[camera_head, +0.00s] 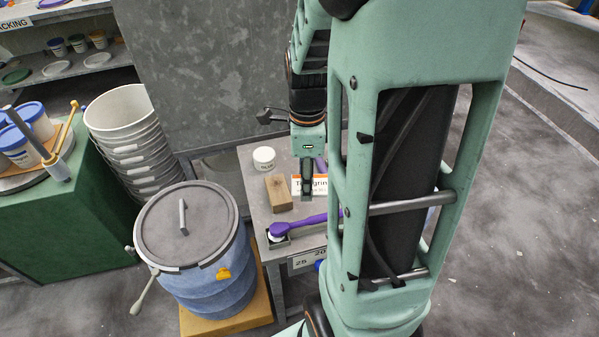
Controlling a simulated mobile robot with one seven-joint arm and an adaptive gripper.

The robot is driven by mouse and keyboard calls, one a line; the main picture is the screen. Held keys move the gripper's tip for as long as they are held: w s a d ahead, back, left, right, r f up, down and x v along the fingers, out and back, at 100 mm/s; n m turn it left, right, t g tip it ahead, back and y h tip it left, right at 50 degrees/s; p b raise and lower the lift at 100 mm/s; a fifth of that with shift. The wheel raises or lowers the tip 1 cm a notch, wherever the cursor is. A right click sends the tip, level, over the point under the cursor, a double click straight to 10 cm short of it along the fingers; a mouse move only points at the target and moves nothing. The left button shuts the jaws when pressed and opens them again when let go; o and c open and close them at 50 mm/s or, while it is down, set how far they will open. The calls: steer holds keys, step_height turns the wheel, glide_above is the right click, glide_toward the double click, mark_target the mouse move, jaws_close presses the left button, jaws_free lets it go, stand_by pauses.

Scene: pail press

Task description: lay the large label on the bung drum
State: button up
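A white label with an orange top edge and dark print (319,187) shows at the small grey table, partly hidden behind my gripper (307,193). My gripper points down at the label; its fingers are small and dark, and I cannot tell whether they are open, shut or holding the label. A blue drum (208,290) with a grey handled lid and a yellow fitting on its side stands on a yellow base, left of the table. No bung is clearly visible, so I cannot tell if it is the bung drum.
The table (256,203) holds a white tub (264,159), a wooden block (278,193) and a purple-handled tool (300,223). Stacked white pails (125,115) and a green bench (70,215) stand left. My arm hides the table's right side. Open floor lies right.

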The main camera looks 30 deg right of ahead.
steer(key=shift+a+r+n, duration=0.1)
steer(key=shift+r+n, duration=0.1)
steer(key=shift+n, duration=0.3)
steer(key=w+a+r+n, duration=0.2)
steer(key=w+a+n, duration=0.3)
steer(key=n, duration=0.6)
steer(key=w+a+r+n, duration=0.3)
steer(key=w+a+n, duration=0.2)
steer(key=n, duration=0.6)
steer(key=shift+w+a, duration=0.15)
steer(key=shift+w, duration=0.8)
